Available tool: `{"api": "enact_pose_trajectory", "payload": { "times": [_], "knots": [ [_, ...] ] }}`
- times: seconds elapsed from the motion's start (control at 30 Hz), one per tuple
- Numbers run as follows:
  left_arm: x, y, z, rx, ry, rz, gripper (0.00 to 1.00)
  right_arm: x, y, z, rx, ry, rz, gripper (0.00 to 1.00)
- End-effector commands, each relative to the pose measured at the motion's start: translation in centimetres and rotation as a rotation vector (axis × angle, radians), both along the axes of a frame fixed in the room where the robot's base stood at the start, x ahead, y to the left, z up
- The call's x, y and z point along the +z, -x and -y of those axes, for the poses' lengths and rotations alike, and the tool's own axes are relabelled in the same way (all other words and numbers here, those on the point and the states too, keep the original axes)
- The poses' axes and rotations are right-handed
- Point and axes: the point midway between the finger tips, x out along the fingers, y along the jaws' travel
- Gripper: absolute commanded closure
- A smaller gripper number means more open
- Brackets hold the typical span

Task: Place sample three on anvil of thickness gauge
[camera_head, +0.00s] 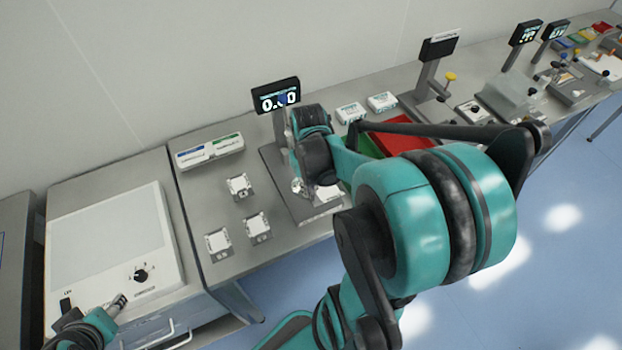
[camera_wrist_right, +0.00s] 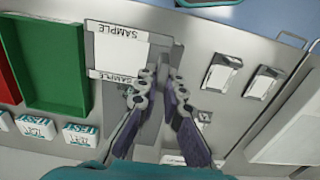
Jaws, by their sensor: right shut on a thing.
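The thickness gauge has a dark base plate (camera_head: 270,165) and a black display (camera_head: 277,97) on a post. My right gripper (camera_head: 301,187) is over this base, fingers close together. Part of a white card also shows in the head view (camera_head: 329,193). The anvil is hidden behind my gripper. My left gripper (camera_head: 119,302) is small at lower left; its finger opening is unclear.
Several white square pieces on small holders (camera_head: 238,185) (camera_head: 257,225) (camera_head: 218,240) stand left of the gauge. A red tray (camera_head: 405,132) and a green tray (camera_wrist_right: 55,60) lie on the other side. A white instrument (camera_head: 110,235) is at left.

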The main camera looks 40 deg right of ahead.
Motion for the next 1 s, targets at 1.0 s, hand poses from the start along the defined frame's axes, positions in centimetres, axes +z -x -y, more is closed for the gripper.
{"api": "enact_pose_trajectory", "payload": {
  "times": [1.0],
  "knots": [
    [-3.4, 0.0, 0.0, 0.0, 0.0, 0.0, 0.52, -10.5, -10.4, 2.6, 0.002, 0.0, 0.0, 1.0]
  ]
}}
